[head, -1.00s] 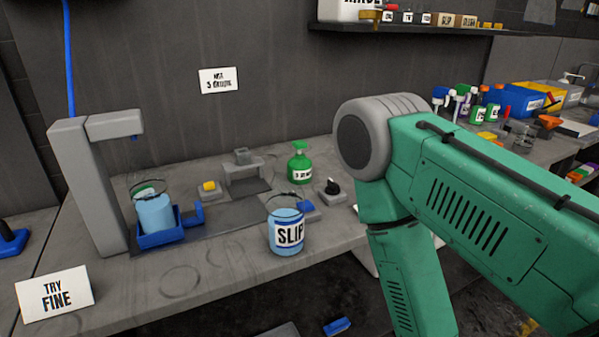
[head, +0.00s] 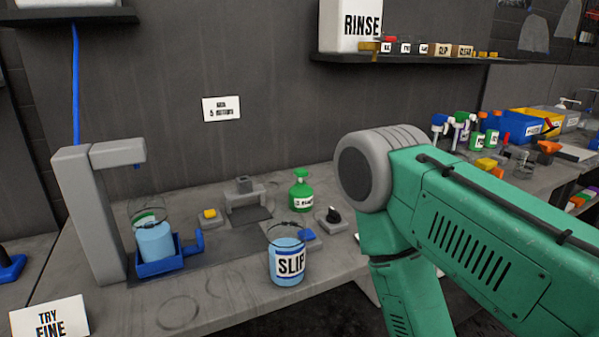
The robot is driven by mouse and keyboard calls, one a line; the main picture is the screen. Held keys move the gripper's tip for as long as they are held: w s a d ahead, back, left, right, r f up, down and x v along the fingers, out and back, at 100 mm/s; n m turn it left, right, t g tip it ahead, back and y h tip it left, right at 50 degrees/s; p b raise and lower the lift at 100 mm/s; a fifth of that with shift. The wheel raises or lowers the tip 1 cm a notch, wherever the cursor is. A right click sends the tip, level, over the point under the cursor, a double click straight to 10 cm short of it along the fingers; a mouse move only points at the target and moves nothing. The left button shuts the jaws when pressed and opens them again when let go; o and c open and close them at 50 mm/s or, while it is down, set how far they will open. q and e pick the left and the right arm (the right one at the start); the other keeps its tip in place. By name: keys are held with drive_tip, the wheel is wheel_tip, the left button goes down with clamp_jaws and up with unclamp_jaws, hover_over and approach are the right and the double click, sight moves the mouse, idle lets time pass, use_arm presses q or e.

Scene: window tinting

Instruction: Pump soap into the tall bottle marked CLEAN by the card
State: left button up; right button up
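A clear pail marked SLIP (head: 287,262), holding blue liquid, stands in front of the pump bottle. A white card (head: 221,109) with small, unclear print is on the wall. I cannot read CLEAN on any bottle. My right arm crosses the right side; neither gripper shows.
A TRY FINE card (head: 50,317) stands at the front left. A shelf (head: 415,60) bears a white RINSE container (head: 350,25) and small boxes. Several spray bottles and a blue bin (head: 525,123) stand at the far right.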

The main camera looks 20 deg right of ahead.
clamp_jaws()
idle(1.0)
